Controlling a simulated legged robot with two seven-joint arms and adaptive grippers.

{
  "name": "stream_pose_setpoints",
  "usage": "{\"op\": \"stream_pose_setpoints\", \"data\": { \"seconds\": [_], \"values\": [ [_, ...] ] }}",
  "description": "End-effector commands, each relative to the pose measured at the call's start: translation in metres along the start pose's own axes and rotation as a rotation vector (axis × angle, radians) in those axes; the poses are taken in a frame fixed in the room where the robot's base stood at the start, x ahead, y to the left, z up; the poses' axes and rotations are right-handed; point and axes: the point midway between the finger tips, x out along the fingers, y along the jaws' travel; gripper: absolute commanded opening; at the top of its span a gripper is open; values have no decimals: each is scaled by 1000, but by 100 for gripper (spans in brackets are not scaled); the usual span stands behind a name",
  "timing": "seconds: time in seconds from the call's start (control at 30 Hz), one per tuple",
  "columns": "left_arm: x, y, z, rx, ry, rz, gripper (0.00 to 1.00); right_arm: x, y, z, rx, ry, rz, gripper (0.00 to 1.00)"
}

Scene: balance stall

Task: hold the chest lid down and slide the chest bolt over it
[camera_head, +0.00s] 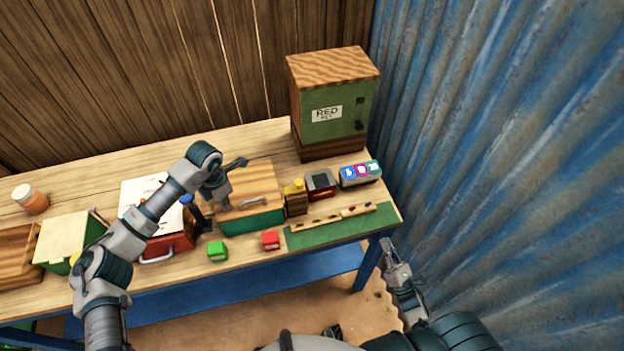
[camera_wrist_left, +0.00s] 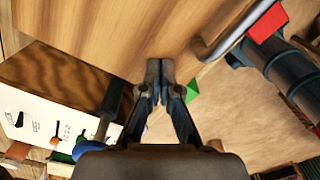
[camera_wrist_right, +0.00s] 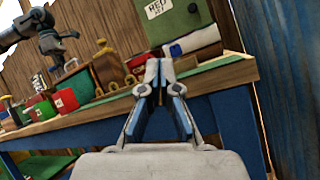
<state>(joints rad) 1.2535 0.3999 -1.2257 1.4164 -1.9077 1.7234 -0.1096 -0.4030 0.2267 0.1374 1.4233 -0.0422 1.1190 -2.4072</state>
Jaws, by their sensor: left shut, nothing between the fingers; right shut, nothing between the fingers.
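The chest has a wooden lid (camera_head: 255,182), a grey handle and a green front (camera_head: 252,222); it stands mid-table and its lid looks closed. My left gripper (camera_head: 223,203) is shut and empty at the left part of the lid. In the left wrist view its tips (camera_wrist_left: 160,68) lie over the lid's wood (camera_wrist_left: 120,30); I cannot tell whether they press on it. The yellow-topped bolt (camera_head: 294,186) sits on a brown block just right of the chest, also seen in the right wrist view (camera_wrist_right: 103,52). My right gripper (camera_head: 388,246) is shut and empty, off the table's right front corner.
A green cube (camera_head: 217,251) and a red cube (camera_head: 270,240) lie in front of the chest. A green mat with a wooden strip (camera_head: 330,218), a dark-topped box (camera_head: 320,183) and a button panel (camera_head: 360,172) are to the right. A tall cabinet (camera_head: 332,100) stands behind. A metal wall is at right.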

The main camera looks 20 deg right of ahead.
Motion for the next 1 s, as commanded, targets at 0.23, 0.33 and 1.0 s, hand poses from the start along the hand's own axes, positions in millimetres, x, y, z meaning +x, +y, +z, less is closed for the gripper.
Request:
{"op": "stream_pose_setpoints", "data": {
  "seconds": [0.23, 0.33, 1.0],
  "values": [
    [1, 0, 0, 0, 2, -1, 0, 99, 54, 19, -49, -51, 471, 0],
    [1, 0, 0, 0, 1, -1, 0, 132, 71, 14, -8, 21, 650, 0],
    [0, -1, -1, 0, 0, 1, 0, 256, 71, 15, -92, 845, 1103, 0]
  ]
}}
